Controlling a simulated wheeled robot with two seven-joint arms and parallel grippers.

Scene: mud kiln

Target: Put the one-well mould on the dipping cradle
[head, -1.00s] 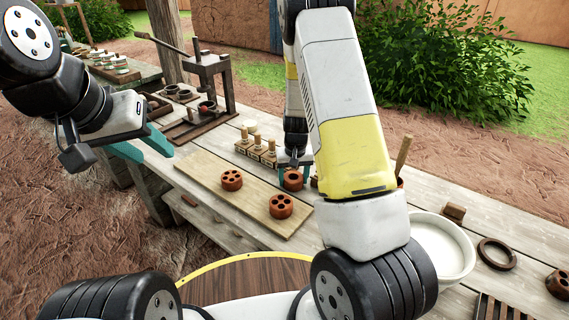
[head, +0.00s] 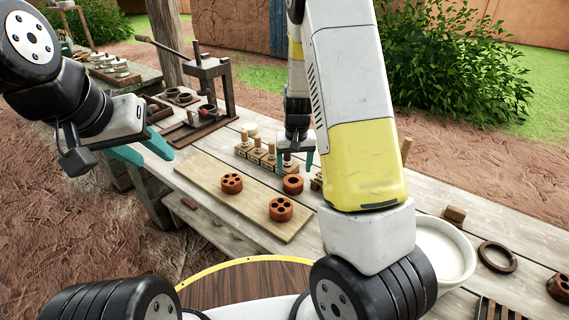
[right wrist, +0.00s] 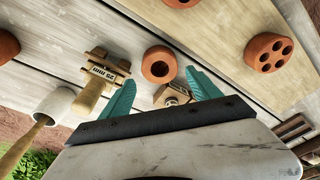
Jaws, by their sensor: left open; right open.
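The one-well mould (head: 292,185) is a small terracotta cylinder with a single hole, standing on the table beside the pale board. It also shows in the right wrist view (right wrist: 159,64), just beyond the fingertips and apart from them. My right gripper (head: 295,164) is open and empty, near the mould on its far side, its teal fingers spread around a small wooden stamp (right wrist: 172,94) in the wrist view. My left gripper (head: 148,150) is open and empty at the left. I cannot tell for sure which thing is the dipping cradle; a dark slatted rack (head: 483,306) is cut off at the bottom right.
Wooden stamps (head: 258,153) stand behind. A white bowl (head: 465,264) and a dark ring (head: 510,265) are at the right. A lever press (head: 212,75) stands at the back left.

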